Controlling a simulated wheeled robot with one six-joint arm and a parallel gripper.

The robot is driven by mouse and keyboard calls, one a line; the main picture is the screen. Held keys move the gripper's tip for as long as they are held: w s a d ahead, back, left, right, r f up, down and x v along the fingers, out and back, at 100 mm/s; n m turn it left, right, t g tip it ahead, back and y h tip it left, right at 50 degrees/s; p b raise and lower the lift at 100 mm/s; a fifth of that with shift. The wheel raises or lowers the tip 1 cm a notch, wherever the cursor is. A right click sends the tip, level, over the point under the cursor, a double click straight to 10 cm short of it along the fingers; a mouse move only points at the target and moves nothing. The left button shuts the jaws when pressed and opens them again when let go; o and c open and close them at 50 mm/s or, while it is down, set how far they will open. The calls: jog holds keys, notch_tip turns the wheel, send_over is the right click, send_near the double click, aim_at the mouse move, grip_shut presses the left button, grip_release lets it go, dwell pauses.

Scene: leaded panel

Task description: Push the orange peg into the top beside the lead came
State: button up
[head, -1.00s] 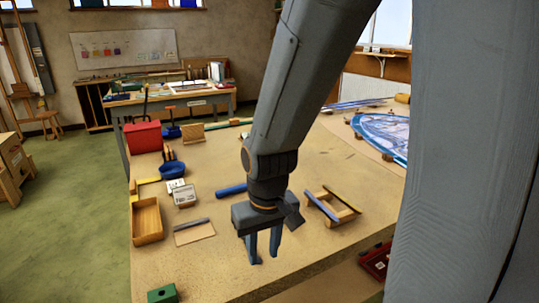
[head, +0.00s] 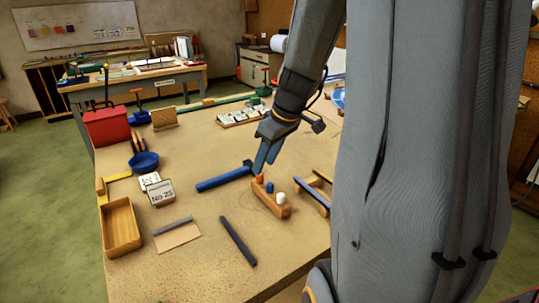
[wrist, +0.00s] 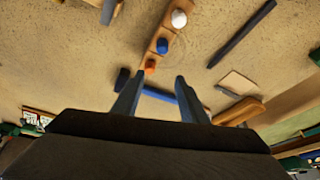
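The orange peg (head: 259,179) stands in a wooden peg block (head: 266,194) near the table's middle, with a blue peg (head: 270,187) and a white peg (head: 281,198) in the same row. My gripper (head: 265,165) is just above and behind the orange peg's end of the block. In the wrist view my gripper (wrist: 159,78) is open and empty, and the orange peg (wrist: 150,66) shows just beyond the fingertips, nearer the left finger. Only a blue sliver of the leaded panel (head: 338,98) shows behind my arm. I cannot make out the lead came.
A blue-handled hammer-like tool (head: 222,180) lies left of my gripper. A wooden stand with bars (head: 316,192) is close to the block's right.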

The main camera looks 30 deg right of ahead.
aim_at(262, 175)
jog(key=shift+n+t, duration=0.3)
jog(key=shift+w+d+f+p, duration=0.1)
jog(key=shift+w+f+p, duration=0.1)
jog(key=shift+w+f, duration=0.65)
jog(key=shift+w+d+f+p, duration=0.15)
jog(key=shift+w+f, duration=0.2)
jog(key=shift+f, duration=0.95)
jog(key=shift+w+d+f+p, duration=0.1)
jog(key=shift+w+f+p, duration=0.1)
jog(key=shift+w+f, duration=0.65)
jog(key=shift+s+f, duration=0.25)
grip_shut()
